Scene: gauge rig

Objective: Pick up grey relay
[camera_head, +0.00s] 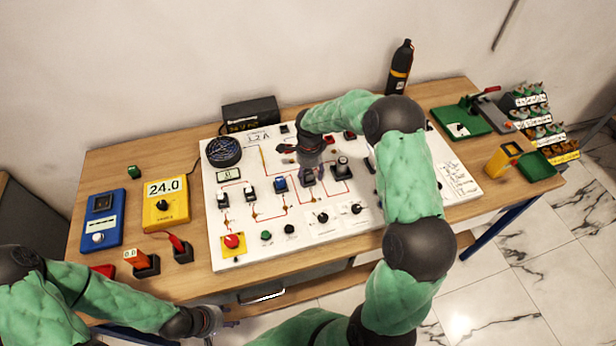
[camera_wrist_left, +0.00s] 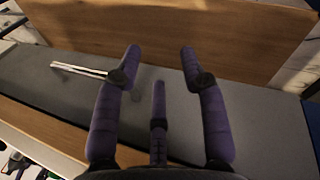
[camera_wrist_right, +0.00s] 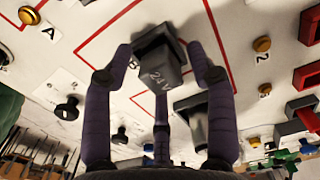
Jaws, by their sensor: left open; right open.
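A dark grey relay (camera_wrist_right: 165,75) marked "24V" stands on the white board between the spread fingers of my right gripper (camera_wrist_right: 166,60) in the right wrist view. The fingers lie on either side of it; I cannot tell whether they touch it. In the head view the relay (camera_head: 309,178) shows just below my right gripper (camera_head: 306,165), which partly covers it. Another dark grey block (camera_wrist_right: 193,125) stands beside it in the right wrist view. My left gripper (camera_head: 222,318) is open and empty at the table's front edge; its fingers (camera_wrist_left: 160,65) show in the left wrist view.
A yellow meter (camera_head: 165,205) and a blue box (camera_head: 102,220) stand left. A black bottle (camera_head: 400,66) stands behind.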

